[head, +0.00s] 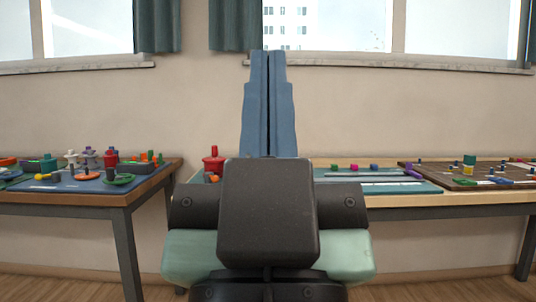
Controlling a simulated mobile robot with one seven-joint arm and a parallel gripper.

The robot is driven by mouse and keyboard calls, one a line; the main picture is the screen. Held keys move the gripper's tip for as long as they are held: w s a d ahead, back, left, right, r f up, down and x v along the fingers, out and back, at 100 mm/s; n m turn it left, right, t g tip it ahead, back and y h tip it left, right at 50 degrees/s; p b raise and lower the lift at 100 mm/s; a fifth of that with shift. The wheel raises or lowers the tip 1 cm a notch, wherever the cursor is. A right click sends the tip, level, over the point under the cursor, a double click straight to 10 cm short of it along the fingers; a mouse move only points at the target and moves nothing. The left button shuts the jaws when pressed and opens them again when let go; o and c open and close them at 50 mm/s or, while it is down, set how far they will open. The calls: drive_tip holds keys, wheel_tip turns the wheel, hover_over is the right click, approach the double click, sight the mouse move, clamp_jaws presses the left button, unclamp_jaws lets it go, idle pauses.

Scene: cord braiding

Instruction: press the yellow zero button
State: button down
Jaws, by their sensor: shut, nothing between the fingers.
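My gripper (268,53) fills the middle of the head view, with its long blue fingers pointing up against the wall. The fingers are together with nothing between them. It blocks part of the tables behind. I cannot make out a yellow zero button for sure. A small yellow piece (41,177) lies on the left table. A small yellow thing (469,159) stands on the brown board at the right. Both are too small to identify.
The left table (130,192) holds several coloured spools and discs on a blue mat. The right table (455,202) carries a red spool (213,161), a teal mat (425,187), small coloured blocks and a brown board (432,174). A gap separates the tables.

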wheel_tip(320, 180, up, 43)
drive_tip(key=p, duration=4.1)
drive_tip(key=shift+w+r, duration=0.1)
drive_tip(key=shift+w, duration=0.05)
